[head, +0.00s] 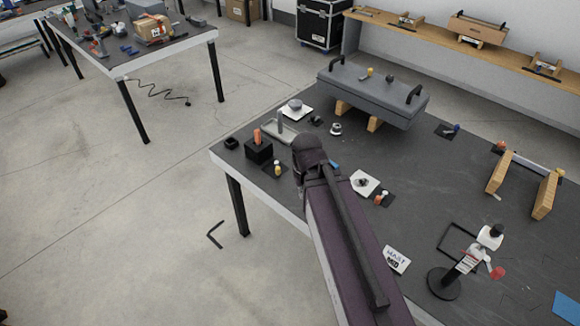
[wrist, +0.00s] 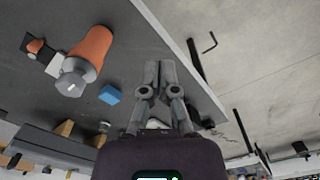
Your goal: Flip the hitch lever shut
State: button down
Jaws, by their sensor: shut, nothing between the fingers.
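My gripper (wrist: 158,78) shows in the wrist view with its two grey fingers together and nothing between them. It is over the table near its edge; in the head view its fingers are hidden by my arm. I cannot pick out the hitch lever with certainty. The grey chassis (head: 372,92) rests on wooden blocks at the back of the table, with black handles and a small yellow knob on top. Its edge seems to show at the lower left of the wrist view (wrist: 42,148). An orange cylinder with a grey cap (wrist: 90,52) lies left of the fingers, apart from them.
A blue block (wrist: 110,95) lies near the fingers. A black holder (head: 259,152) with an orange-topped item stands at the table's left corner. A stand with a red knob (head: 497,272) is at lower right. Wooden supports (head: 545,195) stand at right. Floor is open at left.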

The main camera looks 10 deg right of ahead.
jog(key=shift+d, duration=0.2)
jog(key=shift+w, duration=0.15)
jog(key=w+d+f+m+y+b, duration=0.1)
jog(key=w+d+f+m+b, duration=0.1)
jog(key=w+m, duration=0.4)
jog(key=w+d+f+m+y+b, duration=0.2)
jog(key=w+d+f+m+b, duration=0.1)
jog(key=w, duration=1)
jog(key=w+d+f+m+y+b, duration=0.1)
jog(key=w+f+m+b, duration=0.3)
jog(key=w+m, duration=0.5)
jog(key=shift+w+d+f+m+b, duration=0.35)
jog(key=shift+d+m+b, duration=0.15)
jog(key=shift+d+b, duration=0.4)
jog(key=shift+a+f, duration=0.15)
jog(key=shift+f, duration=0.05)
